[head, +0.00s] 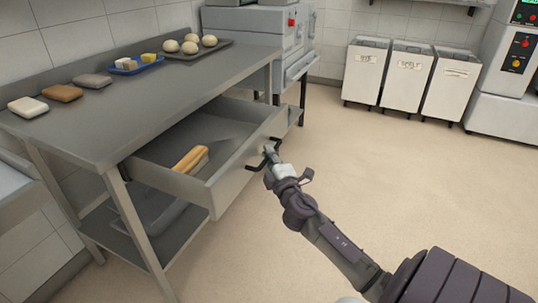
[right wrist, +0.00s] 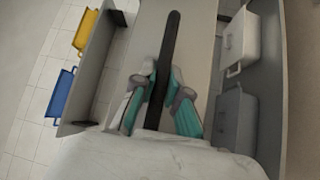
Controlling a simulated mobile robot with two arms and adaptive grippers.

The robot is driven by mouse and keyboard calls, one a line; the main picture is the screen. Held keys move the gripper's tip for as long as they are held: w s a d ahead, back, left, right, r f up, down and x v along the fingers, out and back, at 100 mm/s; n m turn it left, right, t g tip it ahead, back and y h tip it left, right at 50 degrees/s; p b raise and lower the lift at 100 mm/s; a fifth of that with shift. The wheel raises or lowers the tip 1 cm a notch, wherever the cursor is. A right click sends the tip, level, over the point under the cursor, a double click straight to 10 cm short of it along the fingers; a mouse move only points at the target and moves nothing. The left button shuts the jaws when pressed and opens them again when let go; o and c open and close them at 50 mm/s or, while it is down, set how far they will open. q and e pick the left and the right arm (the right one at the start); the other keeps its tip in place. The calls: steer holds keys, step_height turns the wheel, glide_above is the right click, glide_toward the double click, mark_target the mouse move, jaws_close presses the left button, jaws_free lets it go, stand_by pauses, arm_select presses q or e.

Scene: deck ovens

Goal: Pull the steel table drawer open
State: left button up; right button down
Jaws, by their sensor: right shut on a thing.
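The steel table drawer (head: 237,172) is pulled well out from under the steel table (head: 160,95), and its inside shows. Its dark bar handle (head: 254,168) is on the front panel. My right gripper (head: 271,156) is at the handle, shut on it. In the right wrist view, the teal-padded fingers of the right gripper (right wrist: 163,85) stand on either side of the black handle bar (right wrist: 173,40). A tan, long object (head: 190,158) lies in the drawer. My left gripper is in neither view.
On the tabletop are several blocks, a blue tray (head: 135,67) and a tray of dough balls (head: 190,50). A steel machine (head: 262,28) stands behind the table. Three white bins (head: 405,75) stand at the back wall. The floor right of the drawer is clear.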

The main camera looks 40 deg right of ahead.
steer(key=c, duration=1.2)
jaws_free()
steer(key=shift+s+a, duration=0.1)
steer(key=v, duration=1.1)
steer(key=shift+s+a, duration=0.15)
steer(key=shift+s, duration=0.25)
steer(key=shift+f, duration=0.1)
